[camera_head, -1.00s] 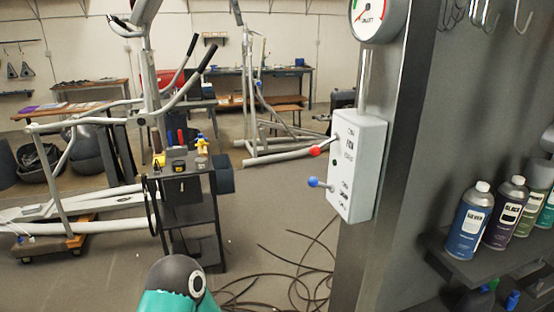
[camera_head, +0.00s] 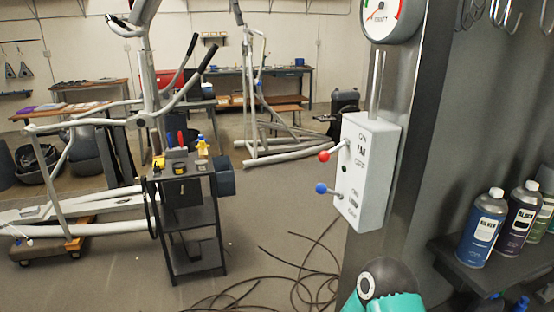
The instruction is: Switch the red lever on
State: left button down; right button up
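The red lever (camera_head: 325,156) has a red ball knob on a short rod. It sticks out to the left from the upper part of a white control box (camera_head: 369,185) on a grey pillar. Lettering above and below reads roughly ON and OFF. The knob sits slightly below its rod's base. A blue-knobbed lever (camera_head: 321,188) sticks out lower on the same box. A teal and dark part of my arm shows at the bottom, below the box. Neither gripper is in view.
A round gauge (camera_head: 391,17) sits above the box on a pipe. Spray cans (camera_head: 483,228) stand on a dark shelf (camera_head: 488,267) at right. A black tool cart (camera_head: 189,215) stands left of centre. Cables (camera_head: 287,280) lie on the floor. The space left of the levers is clear.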

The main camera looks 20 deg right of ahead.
aim_at(324, 156)
jog(key=u, duration=0.45)
jog(key=k, duration=1.5)
jog(key=z, duration=1.2)
jog(key=i, duration=1)
jog(key=u, duration=0.05)
